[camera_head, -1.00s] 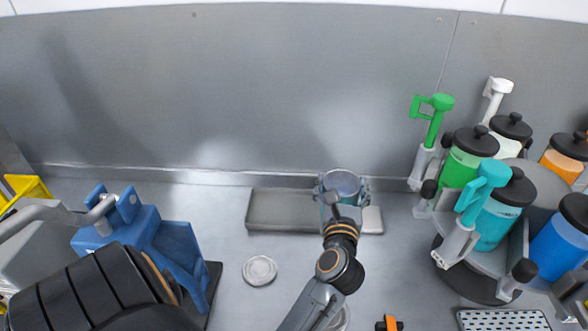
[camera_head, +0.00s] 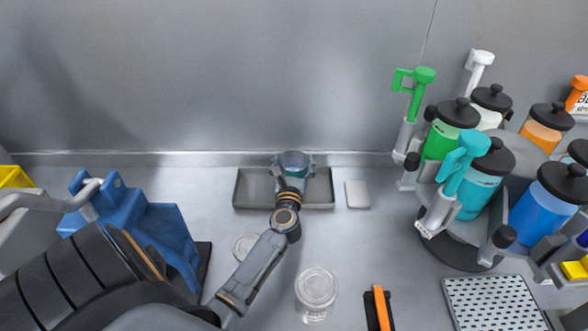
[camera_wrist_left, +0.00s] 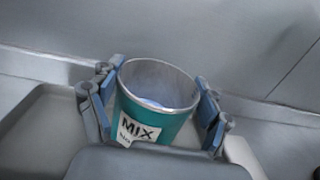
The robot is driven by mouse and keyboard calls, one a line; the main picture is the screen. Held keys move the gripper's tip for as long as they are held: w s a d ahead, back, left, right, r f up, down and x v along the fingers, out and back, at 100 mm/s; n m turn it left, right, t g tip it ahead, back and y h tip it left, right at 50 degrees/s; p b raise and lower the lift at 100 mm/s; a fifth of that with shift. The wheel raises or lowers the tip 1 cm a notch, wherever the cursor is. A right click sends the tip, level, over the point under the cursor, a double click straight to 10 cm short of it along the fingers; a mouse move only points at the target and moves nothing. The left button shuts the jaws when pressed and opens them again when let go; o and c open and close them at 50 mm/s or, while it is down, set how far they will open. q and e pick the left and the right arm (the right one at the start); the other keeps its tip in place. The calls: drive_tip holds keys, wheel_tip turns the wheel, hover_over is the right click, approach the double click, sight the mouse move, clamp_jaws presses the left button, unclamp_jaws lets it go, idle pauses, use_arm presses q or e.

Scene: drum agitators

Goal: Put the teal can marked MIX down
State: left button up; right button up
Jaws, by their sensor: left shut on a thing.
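The teal can marked MIX (camera_wrist_left: 150,119) is upright and open-topped, with something pale blue inside, in the left wrist view. My left gripper (camera_wrist_left: 155,105) is shut on it, with a blue-padded finger on each side. In the head view the can (camera_head: 293,160) and my left gripper (camera_head: 293,168) are over the back part of the shallow grey tray (camera_head: 255,188). I cannot tell whether the can's bottom touches the tray. My right gripper is not in view.
A pale flat block (camera_head: 357,194) lies right of the tray. A clear jar (camera_head: 316,293), a round lid (camera_head: 246,246) and an orange-and-black tool (camera_head: 380,308) are in front. A carousel of pump canisters (camera_head: 470,190) stands right, a blue machine (camera_head: 150,225) left.

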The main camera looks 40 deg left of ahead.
use_arm(q)
wheel_tip(320, 180, down, 2)
drive_tip(key=shift+w+f, duration=0.1)
drive_tip(key=shift+d, duration=0.1)
drive_tip(key=o, duration=1.3)
drive_tip(key=shift+f+b, duration=0.15)
drive_tip(key=shift+b, duration=0.15)
drive_tip(key=o, duration=0.5)
drive_tip(key=shift+c, duration=0.2)
